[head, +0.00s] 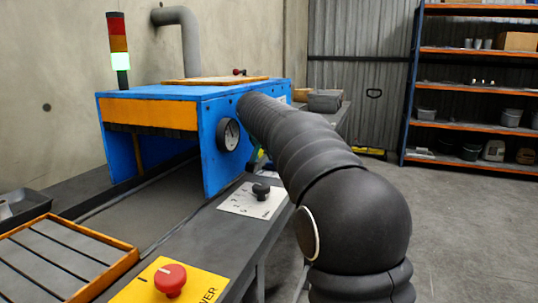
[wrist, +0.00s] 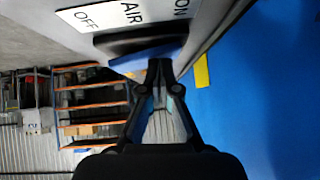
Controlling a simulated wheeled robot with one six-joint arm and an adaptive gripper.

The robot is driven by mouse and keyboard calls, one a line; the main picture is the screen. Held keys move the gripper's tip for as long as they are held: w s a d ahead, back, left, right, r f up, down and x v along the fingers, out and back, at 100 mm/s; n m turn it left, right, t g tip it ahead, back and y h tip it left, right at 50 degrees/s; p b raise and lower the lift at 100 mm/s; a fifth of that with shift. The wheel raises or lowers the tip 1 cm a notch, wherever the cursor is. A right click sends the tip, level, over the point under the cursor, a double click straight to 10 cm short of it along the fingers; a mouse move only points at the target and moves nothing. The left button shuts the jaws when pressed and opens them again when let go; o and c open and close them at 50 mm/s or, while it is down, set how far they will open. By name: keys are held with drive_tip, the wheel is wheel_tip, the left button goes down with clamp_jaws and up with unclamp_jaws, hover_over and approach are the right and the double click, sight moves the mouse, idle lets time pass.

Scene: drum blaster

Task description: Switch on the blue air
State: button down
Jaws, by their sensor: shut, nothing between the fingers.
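The blue air switch (wrist: 138,60) shows in the wrist view as a blue handle over a dark round base. Its white plate (wrist: 108,14) reads OFF at the left, AIR in the middle and ON at the right. My gripper (wrist: 160,66) is shut and empty, with its fingertips right at the blue handle's lower edge. I cannot tell whether they touch it. The fingertips cover part of the handle, and its exact setting is unclear. In the head view my arm hides the gripper and the air switch.
The blue machine housing (head: 211,160) carries a gauge (head: 229,135); its wall (wrist: 255,100) fills the wrist view's right side. A black knob (head: 261,192) and a red power button (head: 170,279) sit on the front ledge. The signal tower's green lamp (head: 120,62) is lit. Shelves (head: 470,90) stand far back.

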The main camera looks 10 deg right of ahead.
drive_tip(key=shift+s+d, duration=0.1)
drive_tip(key=shift+d, duration=0.05)
drive_tip(key=shift+s+d, duration=0.35)
drive_tip(key=shift+d, duration=0.1)
drive_tip(key=shift+r, duration=0.2)
drive_tip(key=shift+r, duration=0.3)
drive_tip(key=r+p, duration=0.3)
drive_tip(key=r, duration=0.1)
drive_tip(key=shift+s+d+r+p, duration=0.1)
drive_tip(key=shift+s+d+p, duration=0.05)
drive_tip(key=shift+d+p, duration=0.15)
drive_tip(key=b+v, duration=0.1)
drive_tip(key=v, duration=0.8)
drive_tip(key=shift+s, duration=0.5)
